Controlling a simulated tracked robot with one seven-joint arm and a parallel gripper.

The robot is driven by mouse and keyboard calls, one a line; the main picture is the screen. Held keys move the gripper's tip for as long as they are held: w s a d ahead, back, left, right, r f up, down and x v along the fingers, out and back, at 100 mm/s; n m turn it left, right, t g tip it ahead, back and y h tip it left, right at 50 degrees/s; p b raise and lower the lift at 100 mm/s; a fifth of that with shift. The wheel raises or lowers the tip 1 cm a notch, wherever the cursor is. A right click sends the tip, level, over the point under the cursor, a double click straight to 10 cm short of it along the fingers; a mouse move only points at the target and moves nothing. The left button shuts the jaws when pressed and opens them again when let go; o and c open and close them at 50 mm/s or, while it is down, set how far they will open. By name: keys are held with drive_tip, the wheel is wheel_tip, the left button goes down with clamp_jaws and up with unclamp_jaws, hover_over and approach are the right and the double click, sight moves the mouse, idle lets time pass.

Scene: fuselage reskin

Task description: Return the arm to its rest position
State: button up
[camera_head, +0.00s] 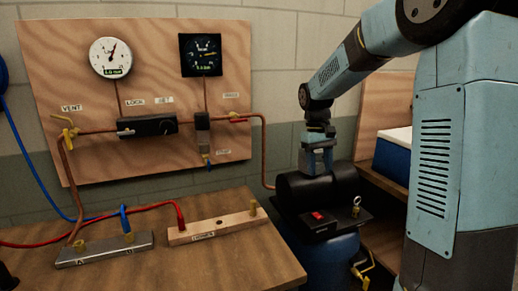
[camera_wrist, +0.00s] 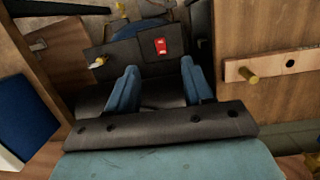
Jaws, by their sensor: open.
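My gripper (camera_head: 317,163) hangs from the arm, fingers down, at or just above the black cylindrical pump body (camera_head: 345,183) at centre right. In the wrist view its two blue fingers (camera_wrist: 161,90) stand apart with nothing held between them. I cannot tell whether the fingertips touch the pump. The arm (camera_head: 375,40) reaches out from the upper right and bends down at the wrist. A red switch (camera_head: 317,215) sits on the black pump plate; it also shows ahead of the fingers in the wrist view (camera_wrist: 160,46).
A wooden panel (camera_head: 80,85) carries two gauges, a black block and copper pipes. A blue tank (camera_head: 330,258) stands under the pump. A blue box (camera_head: 392,160) sits on the right shelf.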

drive_tip(key=s+r+m+t, duration=0.1)
drive_tip(key=s+r+t, duration=0.2)
drive_tip(key=s, duration=1.1)
drive_tip(key=s+r+m+t+y, duration=0.1)
drive_tip(key=s+r+t, duration=0.3)
drive_tip(key=s, duration=0.9)
drive_tip(key=shift+s+d+r+m, duration=0.35)
drive_tip(key=shift+s+m, duration=0.05)
drive_tip(key=shift+m, duration=0.2)
